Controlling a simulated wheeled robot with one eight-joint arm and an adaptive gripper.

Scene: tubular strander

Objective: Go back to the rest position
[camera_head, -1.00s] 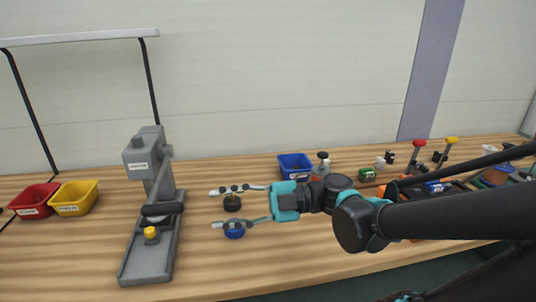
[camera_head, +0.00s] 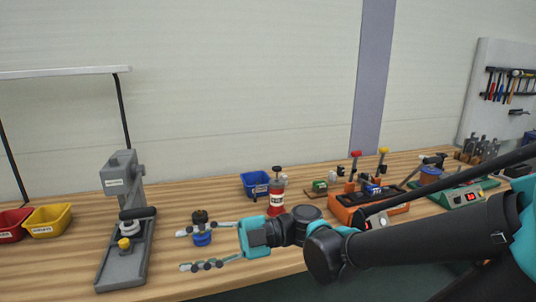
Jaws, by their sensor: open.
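My gripper (camera_head: 209,248) is open and empty, its two fingers pointing left over the front edge of the workbench (camera_head: 75,262). A small round part with a blue base and a dark top (camera_head: 201,231) stands on the bench just behind the upper finger, which partly covers it. The fingers do not close on anything. My arm reaches in from the right side of the picture.
A grey press (camera_head: 122,225) stands to the left. Red (camera_head: 12,226) and yellow (camera_head: 47,221) bins are at far left. A blue bin (camera_head: 256,184), a red bottle (camera_head: 277,196), an orange station (camera_head: 352,207) and a green station (camera_head: 462,195) stand along the bench. A tool board hangs far right.

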